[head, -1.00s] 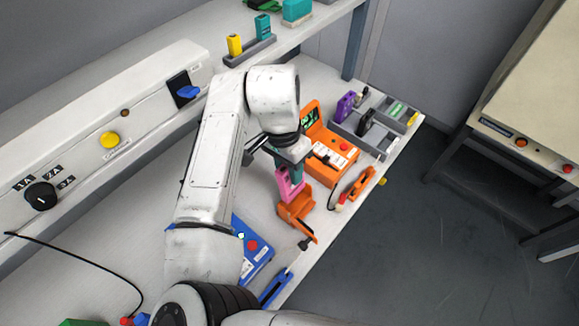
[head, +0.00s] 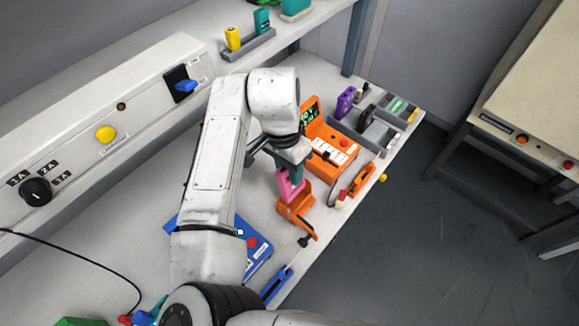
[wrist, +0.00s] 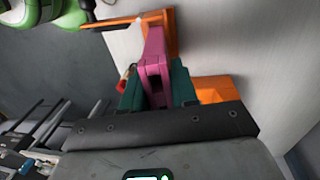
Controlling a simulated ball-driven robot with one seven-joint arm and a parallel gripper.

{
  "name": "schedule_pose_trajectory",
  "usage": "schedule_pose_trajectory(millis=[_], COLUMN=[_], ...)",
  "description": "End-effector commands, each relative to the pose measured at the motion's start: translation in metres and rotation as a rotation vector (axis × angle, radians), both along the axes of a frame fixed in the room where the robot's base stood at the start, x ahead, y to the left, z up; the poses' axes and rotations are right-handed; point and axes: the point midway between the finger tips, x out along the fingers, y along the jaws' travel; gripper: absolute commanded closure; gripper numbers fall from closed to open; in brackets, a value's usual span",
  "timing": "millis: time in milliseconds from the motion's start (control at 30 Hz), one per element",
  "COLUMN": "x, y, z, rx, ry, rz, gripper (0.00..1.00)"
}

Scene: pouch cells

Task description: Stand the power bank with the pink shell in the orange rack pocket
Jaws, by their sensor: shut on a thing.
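The pink power bank (head: 290,186) is in my gripper (head: 292,168), between its teal fingers. In the wrist view the pink shell (wrist: 154,58) stands out past the fingertips (wrist: 157,88). Its lower end meets or overlaps an orange fixture (head: 294,207) with a black knob on the bench; I cannot tell whether it rests in it or is just above. Orange parts also show around the power bank in the wrist view (wrist: 215,88). I cannot make out for sure which orange thing is the rack pocket.
An orange tester (head: 331,150) with a screen stands behind the fixture, and an orange-handled tool (head: 361,180) lies to the right. A grey divided tray (head: 387,137) is at the back right. A blue device (head: 256,252) is partly behind my arm. The shelf holds a grey rack (head: 251,45).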

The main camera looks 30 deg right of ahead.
Motion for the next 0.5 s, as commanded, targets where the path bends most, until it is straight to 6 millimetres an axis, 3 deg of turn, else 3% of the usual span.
schedule_pose_trajectory(millis=[500], x=[-0.0015], y=[-0.0006], z=[-0.0106], rx=[-0.001], ry=[0.001], rz=[0.0], gripper=[1.0])
